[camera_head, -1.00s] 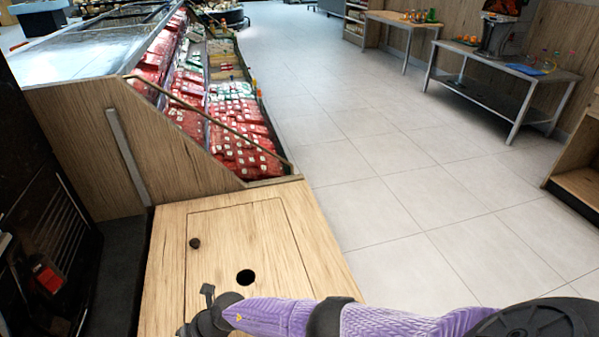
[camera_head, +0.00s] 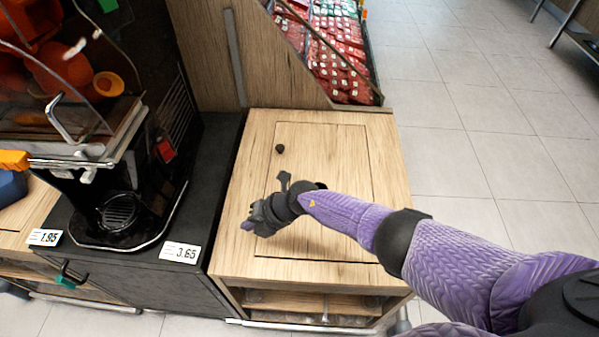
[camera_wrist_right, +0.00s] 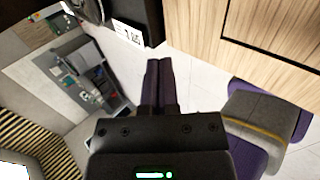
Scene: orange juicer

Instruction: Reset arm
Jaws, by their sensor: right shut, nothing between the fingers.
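My right arm, in a purple sleeve, reaches in from the lower right in the head view. Its dark right gripper (camera_head: 247,226) is over the wooden cabinet top (camera_head: 330,235), near its left edge. In the right wrist view the right gripper's two fingers (camera_wrist_right: 160,65) lie together, shut and empty. The orange juicer (camera_head: 70,60) stands on the black counter at the left of the head view, left of the gripper and apart from it. My left gripper is not in view.
The cabinet top has a dark knob (camera_head: 280,148). Price tags (camera_head: 180,252) stand at the black counter's front edge. A refrigerated display with red packages (camera_head: 345,70) is behind the cabinet. Free tiled floor (camera_head: 470,130) lies to the right.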

